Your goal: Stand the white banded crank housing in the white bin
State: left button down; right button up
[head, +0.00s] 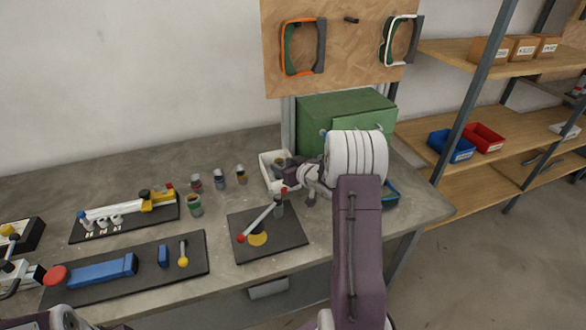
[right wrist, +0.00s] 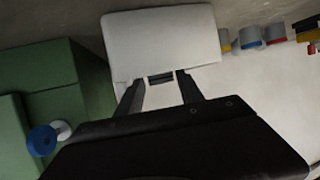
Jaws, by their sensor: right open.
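The white bin (head: 265,172) stands at the back of the table in the head view, in front of the green cabinet. Something dark shows inside it, partly hidden by my right gripper. My right gripper (head: 286,184) is at the bin's near right side. In the right wrist view my gripper (right wrist: 160,85) is open, and a large pale surface, apparently the bin, lies beyond its fingers. Small banded cylinders (head: 218,178) stand left of the bin; they also show in the right wrist view (right wrist: 250,38). I cannot tell which is the white banded housing.
The green cabinet (head: 335,108) stands behind the bin. A dark board (head: 270,245) with a red-knobbed lever lies in front. Other boards with a blue block (head: 100,270) and a yellow-ended part (head: 150,200) lie left. A blue bin (head: 391,196) sits behind my right arm.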

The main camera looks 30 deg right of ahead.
jog(key=v, duration=0.9)
jog(key=shift+p, duration=0.45)
jog(key=w+a+r+n+g+y+p, duration=0.1)
jog(key=a+r+p, duration=0.4)
jog(key=a, duration=0.5)
jog(key=w+a+r+n+y+p, duration=0.1)
jog(key=a+r+n+p, duration=0.15)
jog(key=a+r, duration=0.55)
jog(key=s+f+m+g, duration=0.1)
jog(key=s+f+g, duration=0.2)
jog(key=s, duration=0.4)
jog(key=s+a+f+m+g+h+p, duration=0.1)
jog(key=s+f+g, duration=0.3)
jog(key=s, duration=0.4)
jog(key=s+a+f+m+g+h, duration=0.1)
jog(key=s+f+m+g, duration=0.1)
jog(key=s+f+g, duration=0.2)
jog(key=s+f, duration=0.2)
jog(key=s, duration=0.2)
jog(key=shift+s, duration=0.2)
